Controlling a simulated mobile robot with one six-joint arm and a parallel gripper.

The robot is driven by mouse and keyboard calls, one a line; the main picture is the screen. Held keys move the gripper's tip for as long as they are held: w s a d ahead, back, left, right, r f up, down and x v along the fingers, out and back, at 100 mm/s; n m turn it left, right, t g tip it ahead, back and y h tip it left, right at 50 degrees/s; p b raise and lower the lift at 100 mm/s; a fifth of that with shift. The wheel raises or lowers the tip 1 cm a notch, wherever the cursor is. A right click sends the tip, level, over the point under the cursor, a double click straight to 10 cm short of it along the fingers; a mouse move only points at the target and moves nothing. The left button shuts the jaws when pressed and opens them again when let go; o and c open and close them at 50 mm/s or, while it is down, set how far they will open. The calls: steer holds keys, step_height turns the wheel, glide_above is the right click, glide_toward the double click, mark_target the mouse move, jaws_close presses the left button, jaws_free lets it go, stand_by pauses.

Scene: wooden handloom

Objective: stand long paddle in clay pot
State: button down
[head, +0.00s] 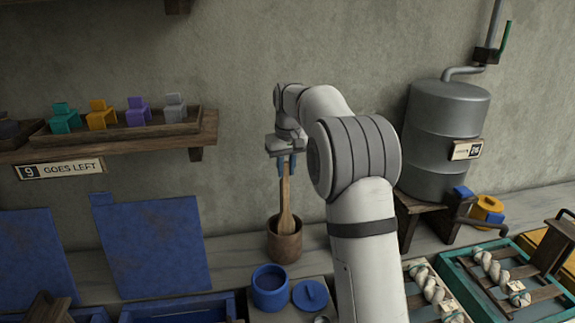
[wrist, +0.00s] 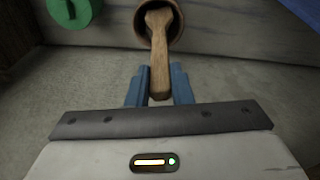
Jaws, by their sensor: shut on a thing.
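The long wooden paddle (head: 286,200) stands nearly upright in the head view, with its wider lower end in the brown clay pot (head: 284,246). My gripper (head: 287,167) is shut on the upper handle of the paddle, above the pot. In the wrist view the blue fingers of my gripper (wrist: 159,88) lie on either side of the handle. There the paddle (wrist: 159,50) runs into the mouth of the pot (wrist: 174,40). Whether the paddle's lower end touches the pot's floor is hidden.
A blue pot (head: 269,290) and a blue lid (head: 310,295) sit just in front of the clay pot. A shelf (head: 150,132) with small coloured blocks is on the left wall. A grey metal tank (head: 442,135) stands at the right. Bare counter lies beside the clay pot.

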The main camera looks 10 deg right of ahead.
steer(key=shift+f, duration=0.1)
steer(key=c, duration=1.2)
jaws_free()
steer(key=r, duration=0.7)
steer(key=shift+s+d, duration=0.1)
steer(key=shift+s, duration=0.25)
steer(key=s+m, duration=0.1)
steer(key=s, duration=1.8)
steer(key=s+f, duration=0.5)
steer(key=s, duration=0.4)
steer(key=s+f+m+t, duration=0.1)
steer(key=s+f, duration=0.4)
steer(key=s, duration=0.5)
steer(key=shift+d+f, duration=0.15)
steer(key=shift+f, duration=0.2)
